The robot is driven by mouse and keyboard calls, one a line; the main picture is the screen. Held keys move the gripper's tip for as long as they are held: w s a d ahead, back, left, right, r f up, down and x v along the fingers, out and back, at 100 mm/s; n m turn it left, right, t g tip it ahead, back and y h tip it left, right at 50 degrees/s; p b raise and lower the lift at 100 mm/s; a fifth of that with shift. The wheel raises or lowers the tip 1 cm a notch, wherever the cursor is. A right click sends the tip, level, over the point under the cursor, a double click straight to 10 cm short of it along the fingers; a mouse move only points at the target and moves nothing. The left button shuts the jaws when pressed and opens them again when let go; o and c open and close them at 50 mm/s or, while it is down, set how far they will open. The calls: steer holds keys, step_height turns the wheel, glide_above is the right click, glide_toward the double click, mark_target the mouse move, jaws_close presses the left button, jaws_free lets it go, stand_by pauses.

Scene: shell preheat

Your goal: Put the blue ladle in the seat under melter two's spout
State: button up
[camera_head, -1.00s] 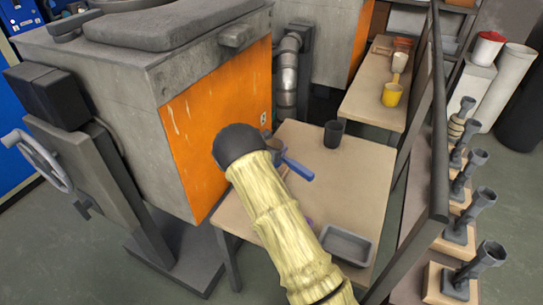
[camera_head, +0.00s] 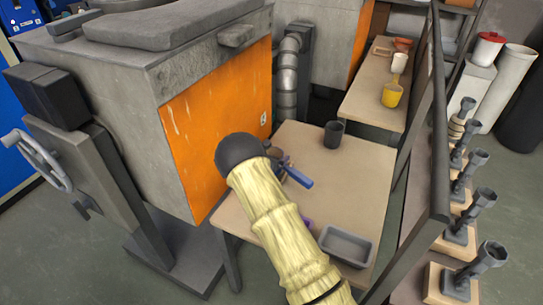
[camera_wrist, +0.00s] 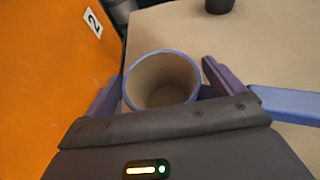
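The blue ladle (camera_wrist: 285,103) is in the wrist view, its open cup upright between my gripper's two fingers and its blue handle running off to the right. My gripper (camera_wrist: 162,85) is closed around the cup, one finger on each side. In the head view the ladle's handle (camera_head: 299,178) shows past my arm, over the near table by the orange front. The orange panel (camera_wrist: 60,70) with a "2" label (camera_wrist: 93,22) stands close on the left in the wrist view. My arm hides most of the gripper in the head view. The spout and seat cannot be made out.
A dark cup (camera_head: 333,134) stands on the near table (camera_head: 345,180), and a grey tray (camera_head: 368,252) lies at its front corner. A dark rail frame (camera_head: 438,120) borders the right side. A yellow ladle (camera_head: 391,95) sits on the far table.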

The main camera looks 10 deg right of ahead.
steer(key=shift+r, duration=0.1)
steer(key=shift+r, duration=0.1)
steer(key=v, duration=1.2)
stand_by(0.4)
steer(key=s+d+r+m+g, duration=0.4)
steer(key=s+d+m+g, duration=0.5)
steer(key=s+m, duration=0.5)
steer(key=s+r+m+y, duration=0.2)
steer(key=s+m, duration=0.3)
steer(key=s+a+r+m+y, duration=0.1)
steer(key=s+r+m+y, duration=0.1)
steer(key=s+m, duration=0.3)
steer(key=s+a+r+m+y, duration=0.1)
steer(key=s+r+m+y, duration=0.1)
steer(key=s+m+y, duration=0.2)
steer(key=shift+s+a+r+m+t, duration=0.1)
steer(key=shift+s+r+m+t, duration=0.1)
steer(key=shift+s, duration=0.7)
steer(key=shift+s+r+m+t, duration=0.1)
steer(key=shift+s+m, duration=0.1)
steer(key=shift+s, duration=0.65)
